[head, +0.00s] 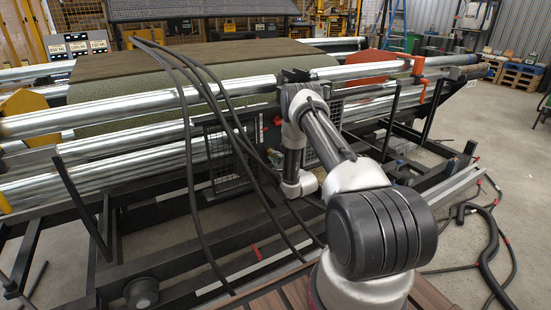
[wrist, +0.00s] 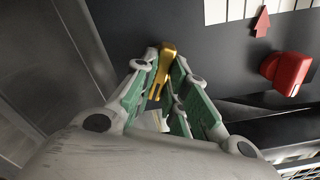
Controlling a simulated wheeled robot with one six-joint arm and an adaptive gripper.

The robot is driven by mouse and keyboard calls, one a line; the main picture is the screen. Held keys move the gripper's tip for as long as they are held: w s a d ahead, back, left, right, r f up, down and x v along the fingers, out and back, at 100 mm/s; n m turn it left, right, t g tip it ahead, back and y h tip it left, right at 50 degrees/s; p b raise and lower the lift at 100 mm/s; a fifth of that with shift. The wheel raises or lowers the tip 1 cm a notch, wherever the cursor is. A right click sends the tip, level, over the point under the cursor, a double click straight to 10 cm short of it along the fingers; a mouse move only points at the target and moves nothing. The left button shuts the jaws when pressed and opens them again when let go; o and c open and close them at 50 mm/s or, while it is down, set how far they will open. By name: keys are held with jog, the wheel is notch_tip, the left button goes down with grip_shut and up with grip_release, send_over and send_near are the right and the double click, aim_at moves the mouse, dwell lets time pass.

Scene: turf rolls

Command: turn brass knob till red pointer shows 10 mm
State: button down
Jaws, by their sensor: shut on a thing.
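The brass knob (wrist: 166,60) stands on a dark panel in the wrist view. My gripper (wrist: 161,68) is shut on it, with a green-padded finger on each side of the knob. The red pointer (wrist: 261,22) is an upward arrow at the upper right, just under a white scale (wrist: 235,11) with dark tick lines. The scale's upper part is cut off by the frame edge and no numbers show, so the reading cannot be told. In the head view my arm reaches toward the roller frame; the knob and scale cannot be made out there.
A red knob-like part (wrist: 287,72) sticks out of the panel to the right of my gripper. In the head view, steel rollers (head: 95,115) and a green turf roll (head: 190,75) lie behind my arm. Black hoses (head: 215,125) hang to its left. Open floor (head: 500,160) lies at right.

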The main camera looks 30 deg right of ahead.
jog(key=c, duration=1.4)
grip_release()
jog(key=shift+c, duration=0.2)
jog(key=s, duration=1.2)
jog(key=shift+d, duration=0.2)
